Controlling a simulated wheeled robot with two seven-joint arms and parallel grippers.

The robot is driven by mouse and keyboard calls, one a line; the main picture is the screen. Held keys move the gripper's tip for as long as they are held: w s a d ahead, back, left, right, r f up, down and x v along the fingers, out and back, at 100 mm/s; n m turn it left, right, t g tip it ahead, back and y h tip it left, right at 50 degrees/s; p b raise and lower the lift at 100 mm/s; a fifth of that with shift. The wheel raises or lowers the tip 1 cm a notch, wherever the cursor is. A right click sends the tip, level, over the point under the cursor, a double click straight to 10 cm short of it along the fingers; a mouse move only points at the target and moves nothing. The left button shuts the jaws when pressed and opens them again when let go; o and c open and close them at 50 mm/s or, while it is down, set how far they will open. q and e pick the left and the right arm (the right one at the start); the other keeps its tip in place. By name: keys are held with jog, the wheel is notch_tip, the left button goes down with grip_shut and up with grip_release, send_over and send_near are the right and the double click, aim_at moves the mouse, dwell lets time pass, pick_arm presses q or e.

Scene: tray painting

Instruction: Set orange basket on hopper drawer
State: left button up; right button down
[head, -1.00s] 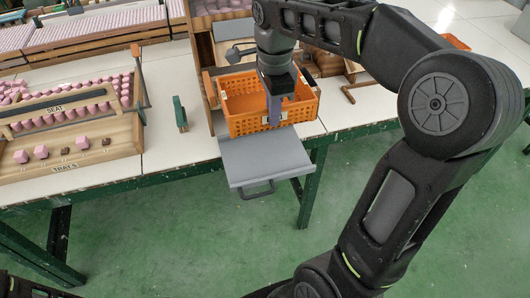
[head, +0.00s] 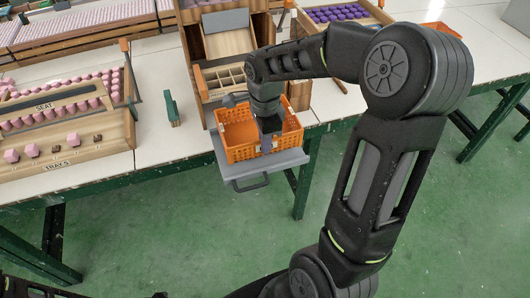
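The orange basket (head: 239,136) is an open crate with perforated walls. It sits over the grey hopper drawer (head: 236,172), which sticks out past the table's front edge with a dark handle below. The basket covers most of the drawer's flat top; it looks level, and I cannot tell whether it fully rests there. My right gripper (head: 268,143) points down at the basket's right front part. Its fingers are partly hidden and I cannot tell whether they grip the wall. My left gripper is not in view.
The wooden hopper (head: 195,70) with a compartment tray (head: 226,83) stands behind the basket. A green upright piece (head: 172,108) stands to its left. A wooden rack of pink pieces (head: 95,150) lies further left. Purple pieces (head: 337,13) are at the back right.

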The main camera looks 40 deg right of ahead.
jog(key=shift+f, duration=2.25)
jog(key=shift+f, duration=0.2)
jog(key=c, duration=1.6)
grip_release()
jog(key=shift+c, duration=0.2)
jog(key=shift+r, duration=0.15)
notch_tip(320, 180, up, 12)
jog(key=shift+r, duration=0.1)
